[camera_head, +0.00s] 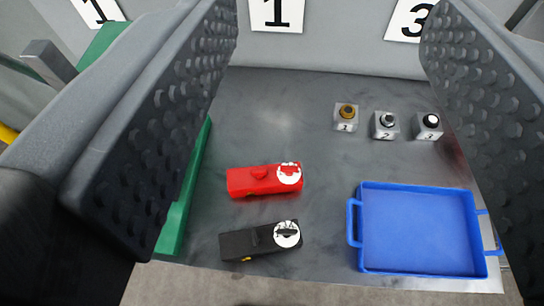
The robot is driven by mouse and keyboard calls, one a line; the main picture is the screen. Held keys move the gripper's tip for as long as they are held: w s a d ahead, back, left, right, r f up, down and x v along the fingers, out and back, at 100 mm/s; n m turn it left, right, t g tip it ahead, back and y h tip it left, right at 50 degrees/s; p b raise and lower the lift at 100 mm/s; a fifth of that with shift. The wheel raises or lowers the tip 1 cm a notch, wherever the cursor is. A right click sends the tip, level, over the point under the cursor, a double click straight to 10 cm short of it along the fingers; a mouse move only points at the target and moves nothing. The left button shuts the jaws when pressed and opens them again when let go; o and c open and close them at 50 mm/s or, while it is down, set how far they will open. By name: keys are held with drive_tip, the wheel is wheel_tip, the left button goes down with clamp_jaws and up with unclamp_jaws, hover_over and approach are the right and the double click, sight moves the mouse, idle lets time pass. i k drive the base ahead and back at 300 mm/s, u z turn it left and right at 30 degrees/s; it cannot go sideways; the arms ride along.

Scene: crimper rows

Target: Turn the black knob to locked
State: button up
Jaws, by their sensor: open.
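The black knob (262,239) is on a black block-shaped device with a round white dial (287,234) at its right end. It lies near the front edge of the grey table, left of centre. A dark pointer crosses the dial; its marks are too small to read. My gripper (335,45) is open, with its two dimpled grey fingers wide apart at the left and right of the view. It is empty, above the table, and touches neither device.
A similar red device (262,180) lies just behind the black one. A blue tray (420,272) is at the right front. Numbered grey blocks (384,125) stand behind it. A green strip (178,215) runs along the left. A grey wall closes the back.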

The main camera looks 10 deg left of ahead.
sight(254, 239)
drive_tip(key=z, duration=0.35)
drive_tip(key=k, duration=1)
drive_tip(key=u, duration=0.35)
